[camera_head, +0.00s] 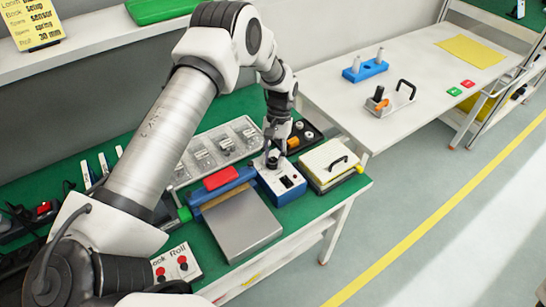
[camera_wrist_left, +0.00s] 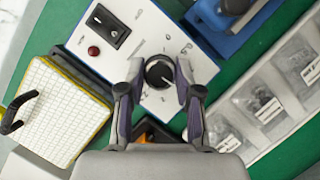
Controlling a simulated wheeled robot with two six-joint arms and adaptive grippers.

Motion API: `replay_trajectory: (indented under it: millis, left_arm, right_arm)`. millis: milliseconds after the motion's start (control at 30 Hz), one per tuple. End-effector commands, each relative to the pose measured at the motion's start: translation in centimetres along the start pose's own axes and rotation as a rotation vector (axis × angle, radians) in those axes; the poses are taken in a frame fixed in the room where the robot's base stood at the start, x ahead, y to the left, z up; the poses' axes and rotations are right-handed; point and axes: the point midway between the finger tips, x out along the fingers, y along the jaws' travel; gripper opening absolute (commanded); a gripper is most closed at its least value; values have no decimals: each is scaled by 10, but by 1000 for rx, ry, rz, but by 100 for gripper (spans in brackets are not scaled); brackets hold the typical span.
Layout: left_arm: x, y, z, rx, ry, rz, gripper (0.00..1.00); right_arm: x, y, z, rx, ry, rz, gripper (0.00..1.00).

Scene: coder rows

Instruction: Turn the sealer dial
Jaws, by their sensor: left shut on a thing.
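The sealer's control box (camera_head: 282,183) is blue with a white top and stands on the green bench mat. In the left wrist view its white panel (camera_wrist_left: 142,40) carries a black round dial (camera_wrist_left: 160,73) with a light pointer line, a black rocker switch (camera_wrist_left: 107,26) and a small red lamp (camera_wrist_left: 93,51). My left gripper (camera_head: 273,158) reaches down onto the box from above. In the left wrist view its two fingers (camera_wrist_left: 159,76) close on the dial from both sides. The right gripper does not show.
A blue sealer with a red handle (camera_head: 221,178) and a grey plate (camera_head: 242,225) stand left of the box. A white-lidded yellow case (camera_head: 331,163) sits close on its right. A tray of bagged parts (camera_head: 217,148) lies behind. A white side table (camera_head: 420,80) stands further back.

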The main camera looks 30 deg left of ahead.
Motion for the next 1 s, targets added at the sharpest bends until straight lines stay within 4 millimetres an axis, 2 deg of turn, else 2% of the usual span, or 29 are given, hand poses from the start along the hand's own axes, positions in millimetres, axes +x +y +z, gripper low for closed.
replay_trajectory:
  millis: [533,567,600,900,1000]
  left_arm:
    - [2,0,1,26,-4,-11,0]
    - [2,0,1,26,-4,-11,44]
    - [2,0,1,26,-4,-10,58]
    - [0,0,0,25,0,-10,58]
    - [-8,0,-1,25,3,-9,58]
  right_arm:
    - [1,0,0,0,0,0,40]
    - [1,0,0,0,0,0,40]
    - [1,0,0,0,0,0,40]
    - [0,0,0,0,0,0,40]
    - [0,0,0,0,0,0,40]
